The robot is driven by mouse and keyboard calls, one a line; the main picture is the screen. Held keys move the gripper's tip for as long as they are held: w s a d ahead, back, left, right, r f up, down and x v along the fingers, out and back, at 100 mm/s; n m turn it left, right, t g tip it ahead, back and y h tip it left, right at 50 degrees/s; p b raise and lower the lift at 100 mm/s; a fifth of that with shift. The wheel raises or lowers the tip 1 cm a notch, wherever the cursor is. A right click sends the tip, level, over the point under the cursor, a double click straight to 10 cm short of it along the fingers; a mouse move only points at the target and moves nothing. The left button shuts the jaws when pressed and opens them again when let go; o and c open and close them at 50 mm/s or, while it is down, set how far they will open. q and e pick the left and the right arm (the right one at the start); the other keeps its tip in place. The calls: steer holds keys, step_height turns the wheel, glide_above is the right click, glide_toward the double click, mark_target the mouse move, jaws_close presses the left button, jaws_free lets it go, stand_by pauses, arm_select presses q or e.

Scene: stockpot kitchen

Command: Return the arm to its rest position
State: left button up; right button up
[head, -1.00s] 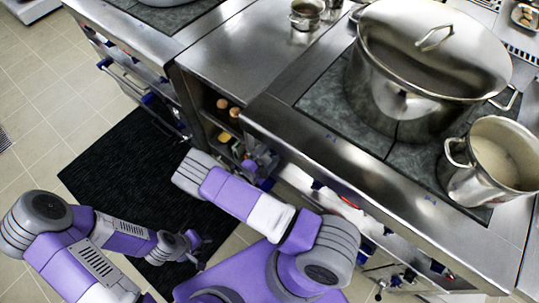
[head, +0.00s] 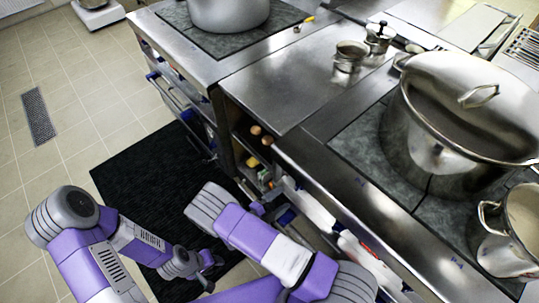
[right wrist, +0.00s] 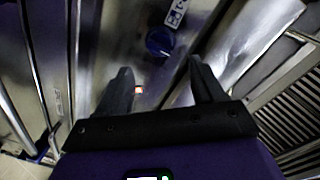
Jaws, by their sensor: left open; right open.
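My right arm (head: 250,235) is folded in front of the cooker fronts in the head view, its elbow pointing up in the picture. Its gripper is mostly hidden there behind the arm. In the right wrist view my right gripper (right wrist: 160,72) is open, with nothing between its two dark fingers. Beyond them is a metal front with a blue knob (right wrist: 160,41). My left arm (head: 95,250) is bent at the lower left of the head view. Its gripper (head: 208,268) hangs low over the black mat, open and empty.
A large lidded stockpot (head: 435,150) and a smaller pot (head: 495,255) stand on the right cooker. A grey pot (head: 228,14) stands on the far cooker. Small pots (head: 350,57) sit on the steel counter (head: 290,85). The black mat (head: 150,170) and tiled floor lie left.

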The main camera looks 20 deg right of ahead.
steer(key=s+a+f+m+g+y, duration=0.1)
steer(key=s+f+m+g+y, duration=0.4)
steer(key=s+m, duration=0.45)
steer(key=s+f+m+g+y, duration=0.3)
steer(key=s+m+g+y, duration=0.2)
steer(key=s+m+g, duration=0.35)
steer(key=s+a+m+t+y, duration=0.15)
steer(key=a+m+y, duration=0.65)
steer(key=m, duration=0.8)
steer(key=w+r+m+t+y, duration=0.2)
steer(key=w+m+t, duration=0.4)
steer(key=m, duration=1)
steer(key=shift+w+d+r, duration=0.15)
steer(key=shift+w+r, duration=0.15)
steer(key=shift+r, duration=0.3)
